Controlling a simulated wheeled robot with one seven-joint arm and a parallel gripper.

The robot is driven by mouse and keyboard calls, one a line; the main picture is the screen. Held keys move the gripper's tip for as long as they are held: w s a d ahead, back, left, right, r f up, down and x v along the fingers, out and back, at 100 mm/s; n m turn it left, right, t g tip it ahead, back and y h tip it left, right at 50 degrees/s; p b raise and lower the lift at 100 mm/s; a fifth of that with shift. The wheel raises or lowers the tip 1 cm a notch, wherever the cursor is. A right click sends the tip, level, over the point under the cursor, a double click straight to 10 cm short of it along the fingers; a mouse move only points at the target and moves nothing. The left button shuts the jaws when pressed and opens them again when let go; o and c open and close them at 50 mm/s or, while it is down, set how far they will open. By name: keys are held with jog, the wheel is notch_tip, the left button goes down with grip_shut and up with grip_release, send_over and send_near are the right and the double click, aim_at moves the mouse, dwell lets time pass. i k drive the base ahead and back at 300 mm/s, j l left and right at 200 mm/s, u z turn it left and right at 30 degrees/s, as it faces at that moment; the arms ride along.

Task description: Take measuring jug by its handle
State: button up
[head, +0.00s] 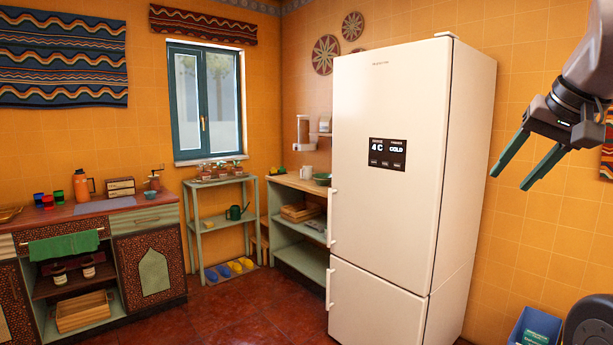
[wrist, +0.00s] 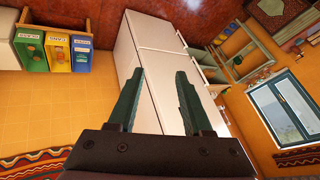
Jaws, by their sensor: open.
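A small white vessel (head: 307,172) stands on the wooden top of the shelf unit left of the fridge; it may be the measuring jug, but it is too small to tell and I cannot make out a handle. My gripper (head: 510,180) is raised at the upper right of the head view, in front of the orange wall and right of the fridge. It is far from the white vessel. In the wrist view my gripper (wrist: 160,72) has its two dark green fingers spread, with nothing between them. No jug is clear in the wrist view.
The tall white fridge (head: 390,190) stands between my gripper and the shelf unit (head: 300,257). A green bowl (head: 322,179) sits beside the white vessel. An orange flask (head: 84,185) stands on the left counter (head: 120,214). Bins (wrist: 57,53) stand right of the fridge. The middle floor is clear.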

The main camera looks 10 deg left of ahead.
aim_at(308, 170)
jog(key=i+j+u, duration=0.1)
jog(key=u, duration=0.5)
jog(key=i+j+u, duration=0.1)
jog(key=i+u, duration=0.2)
jog(key=i, duration=0.4)
jog(key=i+l+u, duration=0.1)
jog(key=i+u, duration=0.15)
jog(key=i, duration=0.4)
jog(key=i+l+u, duration=0.3)
jog(key=i, duration=0.4)
jog(key=i+z, duration=0.1)
jog(key=i, duration=0.4)
jog(key=i+j+z, duration=0.15)
jog(key=i, duration=0.4)
jog(key=i+j+z, duration=0.1)
jog(key=i, duration=0.4)
jog(key=i+l+z, duration=0.15)
jog(key=i+z, duration=0.75)
jog(key=i+j+z, duration=0.1)
jog(key=i+z, duration=0.3)
jog(key=i+l+u, duration=0.1)
jog(key=i, duration=0.25)
